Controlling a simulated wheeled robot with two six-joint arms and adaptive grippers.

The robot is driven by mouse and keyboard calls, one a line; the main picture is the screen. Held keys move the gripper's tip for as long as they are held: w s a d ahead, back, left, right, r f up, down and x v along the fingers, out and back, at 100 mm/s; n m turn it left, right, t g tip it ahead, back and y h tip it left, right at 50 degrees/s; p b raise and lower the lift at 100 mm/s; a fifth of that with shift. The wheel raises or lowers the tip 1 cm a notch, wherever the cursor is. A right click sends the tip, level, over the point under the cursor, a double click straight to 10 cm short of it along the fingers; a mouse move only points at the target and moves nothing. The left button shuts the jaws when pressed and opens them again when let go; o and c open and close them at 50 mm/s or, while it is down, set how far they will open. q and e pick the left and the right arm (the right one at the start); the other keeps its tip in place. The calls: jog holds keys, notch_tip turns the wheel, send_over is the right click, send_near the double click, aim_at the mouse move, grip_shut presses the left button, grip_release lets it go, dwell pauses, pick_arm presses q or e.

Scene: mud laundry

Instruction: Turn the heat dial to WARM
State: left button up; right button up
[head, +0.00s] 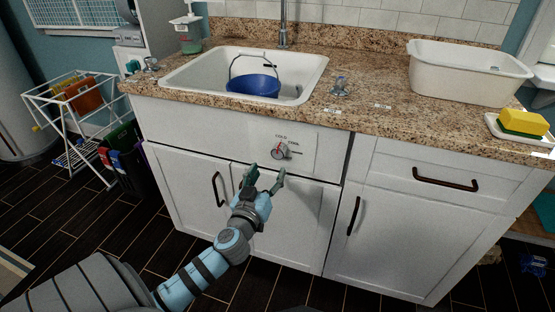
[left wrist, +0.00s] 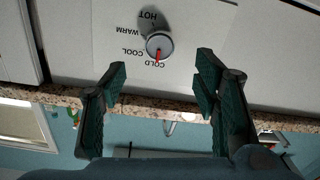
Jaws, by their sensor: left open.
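The heat dial (head: 279,153) is a round grey knob on the white panel below the sink counter. In the left wrist view, which is upside down, the dial (left wrist: 159,43) shows a red pointer aimed at the COLD label (left wrist: 154,63). The labels COOL, WARM (left wrist: 130,30) and HOT run around it. My left gripper (head: 265,175) is open and empty, just in front of and below the dial in the head view. In the left wrist view its fingers (left wrist: 161,80) are spread apart, and the dial appears between and beyond their tips. My right gripper is not in view.
A granite counter (head: 365,118) overhangs the panel, with a sink (head: 190,75) holding a blue bucket (head: 253,84). A white basin (head: 465,75) and a yellow sponge (head: 523,122) sit at right. Cabinet handles (head: 353,216) stick out below. A drying rack (head: 65,100) stands at left.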

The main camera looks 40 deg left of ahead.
aim_at(278, 155)
pick_arm(q)
jog(key=x, duration=0.9)
jog(key=shift+w, duration=0.1)
jog(key=c, duration=1.2)
